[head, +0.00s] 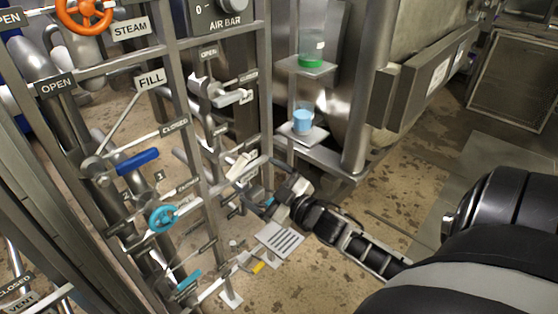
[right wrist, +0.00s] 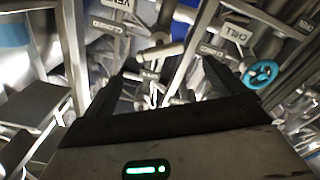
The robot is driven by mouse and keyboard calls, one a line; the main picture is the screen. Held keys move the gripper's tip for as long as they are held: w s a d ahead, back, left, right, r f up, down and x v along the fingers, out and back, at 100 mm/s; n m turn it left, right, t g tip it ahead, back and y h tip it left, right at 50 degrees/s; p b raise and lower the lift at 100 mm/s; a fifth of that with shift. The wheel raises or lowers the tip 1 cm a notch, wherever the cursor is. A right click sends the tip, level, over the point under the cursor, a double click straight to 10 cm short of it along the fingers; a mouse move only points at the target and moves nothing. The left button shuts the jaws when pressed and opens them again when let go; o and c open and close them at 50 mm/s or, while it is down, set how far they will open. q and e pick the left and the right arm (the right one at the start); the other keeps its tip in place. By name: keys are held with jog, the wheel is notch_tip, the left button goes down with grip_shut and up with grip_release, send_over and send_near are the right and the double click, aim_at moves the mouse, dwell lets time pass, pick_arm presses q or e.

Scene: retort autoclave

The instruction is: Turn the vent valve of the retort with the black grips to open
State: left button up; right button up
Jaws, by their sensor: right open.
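My right gripper (head: 262,188) is open and empty, reaching into the pipe frame from the right. In the right wrist view its two dark fingers (right wrist: 168,78) stand apart. A pale lever handle (right wrist: 160,52) lies just beyond the gap between them, near a partly cut-off sign that starts "VEN". A pale lever (head: 240,165) also shows just up and left of the gripper in the head view, apparently the same one. I cannot tell whether the gripper touches it. Its sign is not readable in the head view. No black grips can be made out. My left gripper is out of view.
A cyan handwheel (head: 162,217) and a blue lever (head: 138,162) sit to the left. Another pale lever (head: 232,97) is higher up, below an OPEN plate. Metal uprights stand close around the gripper. The orange handwheel (head: 85,12) is at top left.

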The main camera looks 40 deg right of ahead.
jog(key=s, duration=0.5)
jog(key=shift+d, duration=0.15)
dwell(0.9)
